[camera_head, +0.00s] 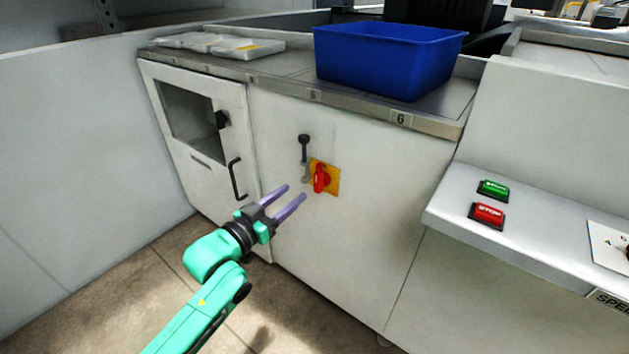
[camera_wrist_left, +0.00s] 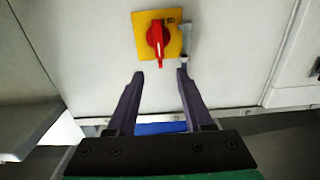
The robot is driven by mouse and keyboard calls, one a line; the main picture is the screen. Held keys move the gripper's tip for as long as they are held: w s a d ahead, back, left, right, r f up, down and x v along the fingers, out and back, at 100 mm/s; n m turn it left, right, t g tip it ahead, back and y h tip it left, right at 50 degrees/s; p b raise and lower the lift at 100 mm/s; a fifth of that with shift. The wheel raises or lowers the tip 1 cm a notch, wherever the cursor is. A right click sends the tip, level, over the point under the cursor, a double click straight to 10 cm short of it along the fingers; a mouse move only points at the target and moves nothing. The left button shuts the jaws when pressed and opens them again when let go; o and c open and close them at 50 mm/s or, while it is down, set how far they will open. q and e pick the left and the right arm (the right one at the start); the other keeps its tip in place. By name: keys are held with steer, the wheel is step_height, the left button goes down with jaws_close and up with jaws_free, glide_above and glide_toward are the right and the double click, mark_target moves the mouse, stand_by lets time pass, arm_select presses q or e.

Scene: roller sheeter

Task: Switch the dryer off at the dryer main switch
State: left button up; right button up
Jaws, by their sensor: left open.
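The dryer main switch is a red rotary knob (camera_head: 320,179) on a yellow plate (camera_head: 332,171), set on the white cabinet front below the worktop. In the left wrist view the red knob (camera_wrist_left: 158,39) is at the top centre on its yellow plate (camera_wrist_left: 143,23), its grip pointing to the picture's bottom. My left gripper (camera_head: 296,192) is open and empty, its purple fingers pointing toward the switch and a little short of it. In the left wrist view the left gripper's fingertips (camera_wrist_left: 161,73) sit just below the knob, apart from it. My right gripper is not in view.
A grey lever (camera_head: 304,155) with a black knob stands just beside the switch. A cabinet door with a black handle (camera_head: 237,180) is to the left. A blue bin (camera_head: 385,62) and white trays (camera_head: 218,45) sit above. Green (camera_head: 493,189) and red STOP (camera_head: 487,214) buttons are right.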

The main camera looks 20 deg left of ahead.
mark_target(316, 175)
arm_select(q)
steer(key=b+x, duration=0.1)
steer(key=x, duration=0.8)
steer(key=shift+w+d, duration=0.15)
steer(key=shift+w, duration=0.2)
jaws_close()
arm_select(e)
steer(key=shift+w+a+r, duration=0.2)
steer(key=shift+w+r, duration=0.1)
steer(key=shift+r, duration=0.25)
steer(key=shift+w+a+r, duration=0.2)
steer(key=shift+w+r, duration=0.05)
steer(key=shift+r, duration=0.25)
